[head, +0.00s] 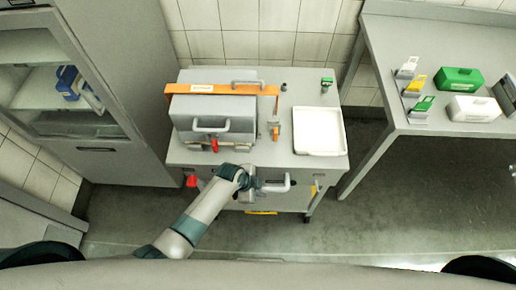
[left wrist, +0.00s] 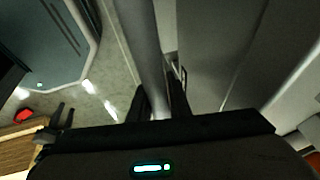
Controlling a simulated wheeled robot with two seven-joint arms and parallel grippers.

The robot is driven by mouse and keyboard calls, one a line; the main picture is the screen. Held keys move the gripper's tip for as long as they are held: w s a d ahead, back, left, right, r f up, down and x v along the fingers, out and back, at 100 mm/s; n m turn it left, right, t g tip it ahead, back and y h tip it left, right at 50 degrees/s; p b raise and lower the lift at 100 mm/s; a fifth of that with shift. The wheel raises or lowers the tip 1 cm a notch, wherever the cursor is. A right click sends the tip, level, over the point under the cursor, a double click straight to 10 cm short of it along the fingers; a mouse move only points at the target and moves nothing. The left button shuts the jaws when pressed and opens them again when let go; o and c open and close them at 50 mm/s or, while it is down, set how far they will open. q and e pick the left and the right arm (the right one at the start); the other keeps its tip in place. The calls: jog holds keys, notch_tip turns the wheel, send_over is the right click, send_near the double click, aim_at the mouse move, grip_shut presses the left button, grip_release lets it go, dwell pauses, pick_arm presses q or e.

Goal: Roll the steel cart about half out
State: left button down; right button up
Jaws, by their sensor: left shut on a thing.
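The grey steel cart (head: 262,155) stands near the tiled wall, between a cabinet and a table. A pale handle (head: 282,186) is on its front side. My left arm reaches in from the lower left, and my left gripper (head: 258,185) is at this handle. In the left wrist view, the two dark fingers of my left gripper (left wrist: 163,102) are closed around a grey bar (left wrist: 146,55), which looks like the cart handle. The arm hides part of the cart's front. My right gripper is not in view.
On the cart are a grey lidded box (head: 214,115) under an orange bar (head: 222,88) and a white tray (head: 319,131). A glass-door cabinet (head: 105,120) stands close at left. The table (head: 400,50) is at right. The floor (head: 330,235) in front is clear.

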pick_arm(q)
jog(key=shift+s, duration=0.15)
jog(key=shift+s+a+p, duration=0.1)
jog(key=shift+s+p, duration=0.95)
jog(key=shift+s, duration=0.85)
jog(key=c, duration=1)
grip_release()
jog(key=shift+w+r, duration=0.15)
jog(key=shift+w, duration=0.05)
jog(key=b+v, duration=0.1)
jog(key=v, duration=0.7)
jog(key=b+v, duration=0.1)
jog(key=v, duration=0.8)
jog(key=shift+s+b, duration=0.2)
jog(key=shift+b, duration=0.2)
